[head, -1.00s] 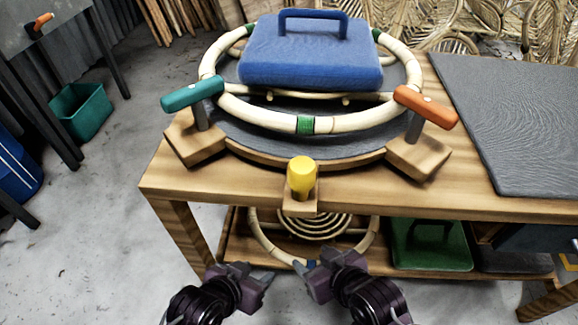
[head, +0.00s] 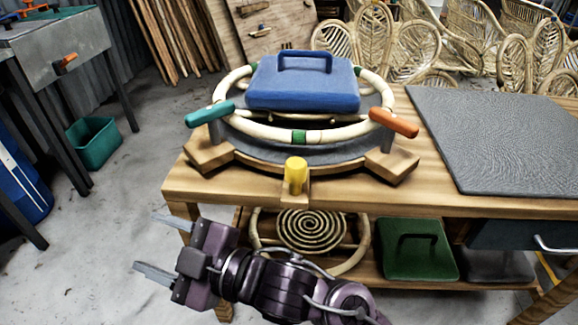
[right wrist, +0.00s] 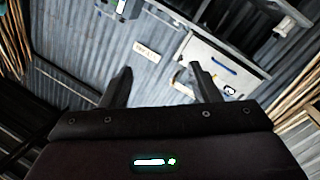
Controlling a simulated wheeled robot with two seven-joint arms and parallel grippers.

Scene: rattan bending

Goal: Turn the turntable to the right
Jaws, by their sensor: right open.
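The turntable (head: 272,153) is a grey disc on a wooden base at the left end of the workbench. A pale rattan ring (head: 337,134) with green bands rests over it, with a blue handled block (head: 303,85) on top. A teal handle (head: 210,114) is at its left and an orange handle (head: 394,123) at its right. A yellow knob (head: 295,174) stands at the front. My right gripper (head: 163,248) is open and empty, in front of and below the bench's left end, apart from the turntable. Its open fingers show in the right wrist view (right wrist: 162,85). My left gripper is out of view.
The wooden workbench (head: 460,206) has a grey mat (head: 490,135) at right. Its lower shelf holds a rattan spiral (head: 311,230) and a green handled block (head: 419,262). A teal bin (head: 94,143) and a grey table (head: 60,50) stand left. Floor between is clear.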

